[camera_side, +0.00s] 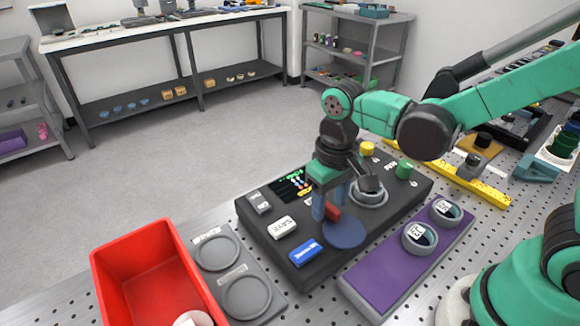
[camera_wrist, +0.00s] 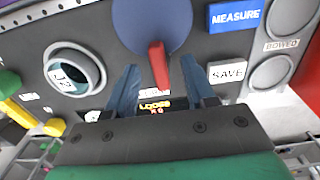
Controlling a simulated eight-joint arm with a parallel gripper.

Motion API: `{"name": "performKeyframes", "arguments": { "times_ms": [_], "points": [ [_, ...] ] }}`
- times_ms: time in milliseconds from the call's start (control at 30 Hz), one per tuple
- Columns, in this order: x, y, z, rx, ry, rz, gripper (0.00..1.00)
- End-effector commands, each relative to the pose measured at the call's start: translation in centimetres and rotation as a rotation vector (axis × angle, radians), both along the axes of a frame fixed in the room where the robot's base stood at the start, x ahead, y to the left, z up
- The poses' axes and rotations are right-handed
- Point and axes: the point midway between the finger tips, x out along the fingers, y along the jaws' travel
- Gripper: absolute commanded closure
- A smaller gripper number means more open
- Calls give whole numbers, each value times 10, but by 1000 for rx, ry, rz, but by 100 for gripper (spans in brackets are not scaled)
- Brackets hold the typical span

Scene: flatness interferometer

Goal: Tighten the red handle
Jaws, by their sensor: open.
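The red handle (camera_wrist: 158,66) is a short bar on a round blue disc (camera_wrist: 150,22) in the wrist view. It points toward my gripper, slightly tilted, and lies between the two fingers. In the side view the red handle (camera_side: 333,213) shows partly behind a finger, above the blue disc (camera_side: 343,236). My gripper (camera_wrist: 160,78) has its two blue fingers apart, one on each side of the handle, with gaps visible. In the side view my gripper (camera_side: 328,205) reaches down over the black instrument panel (camera_side: 300,240). A small display (camera_wrist: 157,105) near the handle reads "LOOSE".
A blue MEASURE button (camera_side: 305,252) and white SAVE button (camera_side: 282,228) sit close by. A round holder (camera_wrist: 74,72) contains a labelled disc. Yellow (camera_side: 367,148) and green (camera_side: 404,169) knobs stand at the back. A red bin (camera_side: 150,280) and a purple tray (camera_side: 385,268) flank the panel.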

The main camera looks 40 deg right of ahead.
Motion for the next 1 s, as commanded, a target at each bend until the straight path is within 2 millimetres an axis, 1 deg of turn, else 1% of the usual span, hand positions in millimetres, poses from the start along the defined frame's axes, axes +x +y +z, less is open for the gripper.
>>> {"name": "performKeyframes", "arguments": {
  "times_ms": [300, 333, 367, 400, 500, 1000],
  "points": [
    [0, 0, -3, 0, -1, 0, 51],
    [0, 0, -3, 0, -1, 0, 54],
    [0, 0, -3, 0, -1, 0, 63],
    [0, 0, -3, 0, -1, 0, 74],
    [0, 0, -3, 0, -1, 0, 100],
    [0, 0, -3, 0, 0, 0, 100]
  ]
}}
